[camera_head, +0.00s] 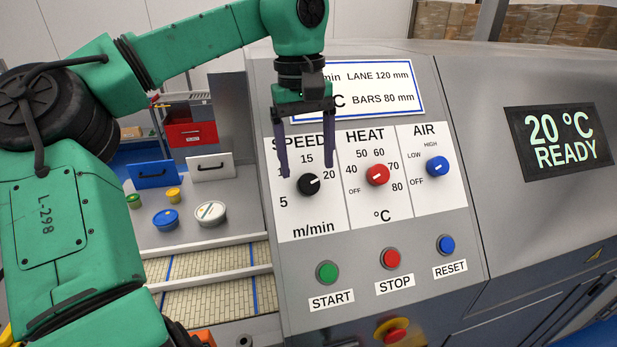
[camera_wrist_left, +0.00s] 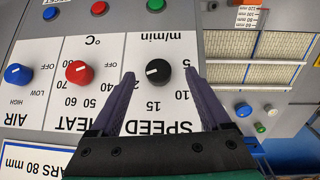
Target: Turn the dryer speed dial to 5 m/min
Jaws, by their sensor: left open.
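The black speed dial (camera_head: 310,184) sits on the white SPEED panel, marked 5, 10, 15 and 20 m/min. Its white pointer aims right and slightly up, toward 20. It also shows in the left wrist view (camera_wrist_left: 157,73), seen upside down. My left gripper (camera_head: 307,170) is open, its two dark fingers pointing down the panel. In the left wrist view its fingertips (camera_wrist_left: 159,74) lie on either side of the dial, with visible gaps. One finger partly covers the 10 in the head view. My right gripper is not in view.
The red HEAT dial (camera_head: 377,175) and blue AIR dial (camera_head: 437,167) are to the right. Below are the green START (camera_head: 327,272), red STOP (camera_head: 391,258) and blue RESET (camera_head: 446,245) buttons. A display (camera_head: 558,140) reads 20 °C READY. My gripper partly covers a blue-edged card (camera_head: 390,88).

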